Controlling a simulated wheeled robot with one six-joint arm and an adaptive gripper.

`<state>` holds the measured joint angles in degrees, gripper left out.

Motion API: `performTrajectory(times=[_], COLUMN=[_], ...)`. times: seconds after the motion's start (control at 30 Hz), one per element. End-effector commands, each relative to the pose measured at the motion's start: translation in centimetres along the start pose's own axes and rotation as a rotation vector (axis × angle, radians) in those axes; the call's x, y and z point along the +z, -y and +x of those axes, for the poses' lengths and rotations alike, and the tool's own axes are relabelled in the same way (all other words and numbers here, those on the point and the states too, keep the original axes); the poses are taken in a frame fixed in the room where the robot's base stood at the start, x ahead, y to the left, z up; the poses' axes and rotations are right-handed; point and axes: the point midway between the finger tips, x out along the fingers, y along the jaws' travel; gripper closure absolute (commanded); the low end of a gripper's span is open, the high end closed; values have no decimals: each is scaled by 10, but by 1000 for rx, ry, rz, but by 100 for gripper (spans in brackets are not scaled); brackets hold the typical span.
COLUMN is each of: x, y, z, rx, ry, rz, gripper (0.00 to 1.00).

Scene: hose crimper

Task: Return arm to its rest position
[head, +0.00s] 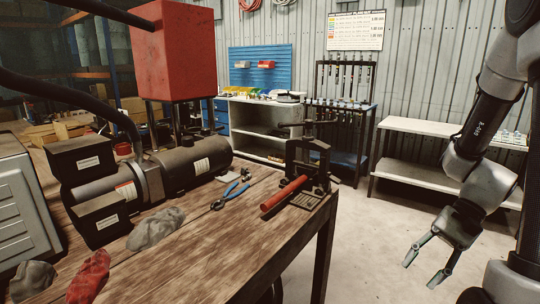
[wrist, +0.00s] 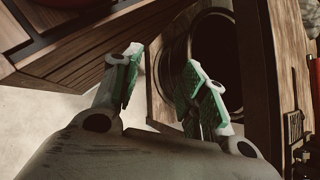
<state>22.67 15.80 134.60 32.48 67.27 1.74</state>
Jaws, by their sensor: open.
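My gripper (head: 424,264) is open and empty in the head view, at the lower right. It hangs over the bare floor, to the right of the wooden workbench (head: 262,258) and apart from it. My arm comes down from the upper right with the fingers pointing down and to the left. In the wrist view, the two fingers of my gripper (wrist: 160,85) are spread with green pads and nothing between them. Behind them in that view are slatted wood and a dark round opening (wrist: 215,60).
On the workbench stand a black hose crimper (head: 312,165) with a red handle (head: 285,193), blue-handled pliers (head: 230,194), a motor unit with a red tank (head: 174,48), and rags (head: 155,230). White shelves (head: 420,175) line the back wall. The floor between is clear.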

Motion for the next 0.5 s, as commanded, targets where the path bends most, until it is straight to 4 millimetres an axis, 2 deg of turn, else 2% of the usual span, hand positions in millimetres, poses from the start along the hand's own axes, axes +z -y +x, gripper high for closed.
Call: performTrajectory(times=[0.1,0.2,0.4,0.5], x=[12,21,50,71], y=[-18,-27,-27,-23], z=[-31,-59,-110,-124], rx=[161,277,432,456], ry=[-194,-351,-644,-753], rz=[-201,-357,-630,-729], gripper=[57,57,57,57])
